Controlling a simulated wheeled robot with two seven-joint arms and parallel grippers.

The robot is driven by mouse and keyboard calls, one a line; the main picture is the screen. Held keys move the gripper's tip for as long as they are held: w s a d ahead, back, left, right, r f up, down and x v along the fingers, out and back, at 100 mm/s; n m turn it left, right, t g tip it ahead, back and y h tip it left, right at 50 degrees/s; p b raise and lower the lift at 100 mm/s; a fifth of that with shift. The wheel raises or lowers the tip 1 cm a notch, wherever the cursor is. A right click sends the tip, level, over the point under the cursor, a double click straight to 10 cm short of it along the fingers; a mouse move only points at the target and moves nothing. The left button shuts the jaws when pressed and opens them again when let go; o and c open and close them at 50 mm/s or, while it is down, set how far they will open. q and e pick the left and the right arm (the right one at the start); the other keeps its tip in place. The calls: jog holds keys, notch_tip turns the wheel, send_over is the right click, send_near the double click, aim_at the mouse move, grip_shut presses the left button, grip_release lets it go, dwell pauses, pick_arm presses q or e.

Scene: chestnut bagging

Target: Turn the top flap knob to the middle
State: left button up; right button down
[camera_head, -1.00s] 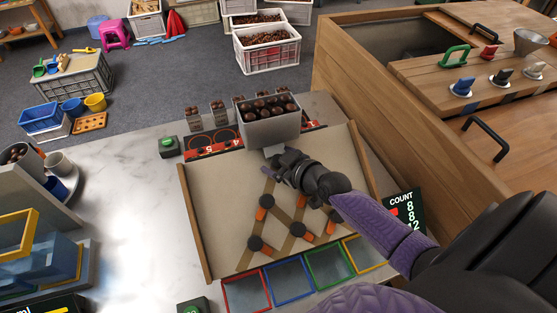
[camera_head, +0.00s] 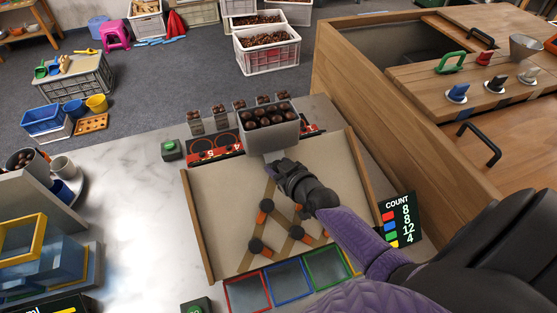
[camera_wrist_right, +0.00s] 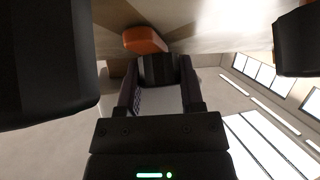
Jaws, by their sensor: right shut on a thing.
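My right gripper (camera_head: 281,168) is at the top of the tan sloping board (camera_head: 215,195), just below the grey bin of chestnuts (camera_head: 268,128). In the right wrist view its fingers (camera_wrist_right: 159,84) are shut on a black round knob (camera_wrist_right: 158,68), with an orange flap piece (camera_wrist_right: 145,40) beside it. In the head view the gripper hides this top flap knob, so its exact angle cannot be told there. Lower on the board are more black knobs with orange marks, such as the left upper one (camera_head: 267,205) and the bottom left one (camera_head: 256,245). My left gripper is out of view.
Coloured frames, red (camera_head: 247,292), blue (camera_head: 289,280) and green (camera_head: 327,267), lie below the board. A count display (camera_head: 401,220) stands to its right, near my right arm. A wooden cabinet (camera_head: 400,130) is further right. White counter (camera_head: 130,200) lies free to the left.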

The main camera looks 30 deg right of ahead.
jog(key=m+h+p, duration=0.2)
jog(key=m, duration=0.1)
jog(key=shift+a+r+m, duration=0.1)
jog(key=shift+m, duration=0.3)
jog(key=shift+m+h+p, duration=0.65)
jog(key=shift+m+h, duration=0.15)
jog(key=shift+m, duration=0.1)
jog(key=shift+m+h, duration=0.4)
jog(key=shift+g, duration=0.3)
jog(key=shift+c, duration=1.1)
grip_release()
